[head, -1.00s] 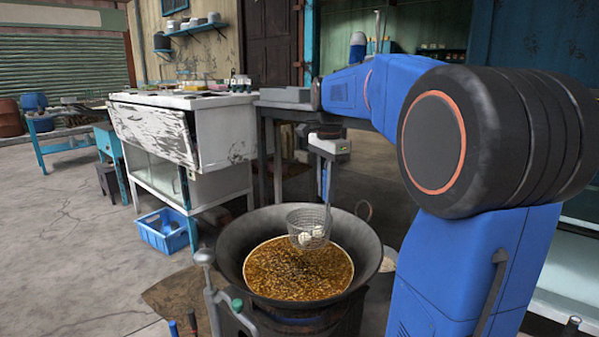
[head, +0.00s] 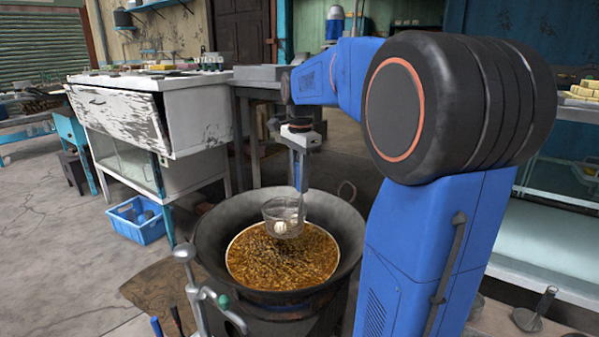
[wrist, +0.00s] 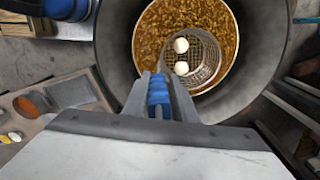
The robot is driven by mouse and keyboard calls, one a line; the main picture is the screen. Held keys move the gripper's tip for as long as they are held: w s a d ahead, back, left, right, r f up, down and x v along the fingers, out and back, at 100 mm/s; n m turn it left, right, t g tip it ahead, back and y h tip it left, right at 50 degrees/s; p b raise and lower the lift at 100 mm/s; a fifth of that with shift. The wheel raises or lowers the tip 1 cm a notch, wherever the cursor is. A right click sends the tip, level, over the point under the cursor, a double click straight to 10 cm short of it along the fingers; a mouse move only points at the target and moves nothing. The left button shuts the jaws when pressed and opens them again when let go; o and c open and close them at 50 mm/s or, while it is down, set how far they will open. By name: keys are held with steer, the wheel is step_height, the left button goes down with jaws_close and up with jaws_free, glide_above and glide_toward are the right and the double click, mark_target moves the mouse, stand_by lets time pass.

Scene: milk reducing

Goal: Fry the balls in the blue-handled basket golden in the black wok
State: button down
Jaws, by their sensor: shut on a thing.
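The black wok (head: 213,232) holds bubbling golden-brown oil (head: 265,262) and stands low in the middle of the head view. My gripper (wrist: 158,92) is shut on the blue handle (wrist: 160,98) of the wire basket. The basket (head: 283,214) hangs over the far part of the wok; I cannot tell whether its bottom touches the oil. Two pale, whitish balls (wrist: 181,56) lie in the basket in the wrist view. The basket also shows in the wrist view (wrist: 206,60), inside the wok's rim.
A metal lever with a green knob (head: 223,300) stands at the wok's front left. A worn white cabinet (head: 195,125) is behind left, with a blue crate (head: 138,220) on the floor. A shelf counter (head: 550,250) is at the right.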

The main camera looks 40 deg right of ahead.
step_height(320, 180, down, 18)
stand_by(1.4)
steer(key=shift+r, duration=0.1)
stand_by(5.7)
